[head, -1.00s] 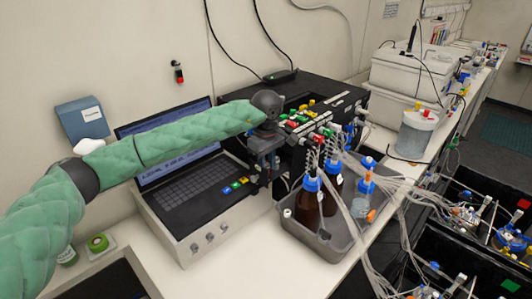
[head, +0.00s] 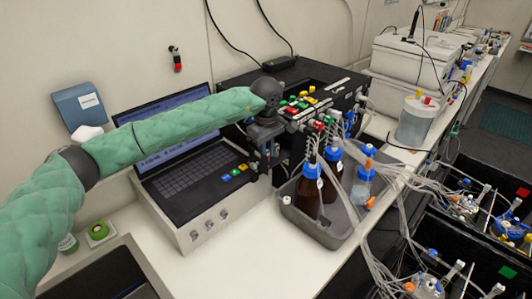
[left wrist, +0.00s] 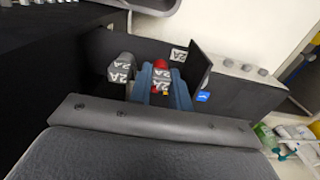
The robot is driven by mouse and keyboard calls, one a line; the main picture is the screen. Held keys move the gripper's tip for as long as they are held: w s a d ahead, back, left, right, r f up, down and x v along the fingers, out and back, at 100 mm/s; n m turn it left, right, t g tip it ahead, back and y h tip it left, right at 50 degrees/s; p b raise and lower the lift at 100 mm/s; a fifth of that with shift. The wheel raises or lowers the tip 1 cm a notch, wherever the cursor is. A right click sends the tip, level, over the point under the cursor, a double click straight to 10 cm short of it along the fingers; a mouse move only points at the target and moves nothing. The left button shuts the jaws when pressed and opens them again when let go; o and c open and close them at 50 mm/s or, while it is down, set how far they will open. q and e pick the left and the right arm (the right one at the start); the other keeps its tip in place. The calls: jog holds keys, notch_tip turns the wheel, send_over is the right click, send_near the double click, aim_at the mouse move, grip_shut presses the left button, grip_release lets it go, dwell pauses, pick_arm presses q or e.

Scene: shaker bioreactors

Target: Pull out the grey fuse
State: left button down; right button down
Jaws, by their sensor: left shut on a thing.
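My left gripper reaches down beside the black box at the right end of the laptop in the head view (head: 266,160). In the left wrist view its two blue-grey fingers (left wrist: 161,88) stand on either side of a red fuse (left wrist: 161,66) with a white 2A label, and are shut on it. A grey fuse (left wrist: 121,72), also labelled 2A, stands just left of the left finger, outside the grip. Both fuses are in a dark recess, and their lower parts are hidden. In the head view the gripper hides the fuses. My right gripper is not in view.
An open laptop (head: 190,180) lies left of the gripper. A grey tray (head: 325,238) with brown bottles (head: 309,195) and tubing stands close on its right. The black box (head: 325,80) with coloured connectors is behind.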

pick_arm(q)
jog(key=shift+w+r, duration=0.15)
jog(key=shift+r, duration=0.55)
jog(key=shift+r+b, duration=0.15)
jog(key=shift+b, duration=0.2)
jog(key=shift+s+r, duration=0.2)
jog(key=shift+r, duration=0.05)
jog(key=shift+r+b, duration=0.4)
jog(key=shift+b, duration=0.25)
jog(key=shift+r, duration=0.2)
jog(key=shift+r+b, duration=0.65)
jog(key=shift+r, duration=0.75)
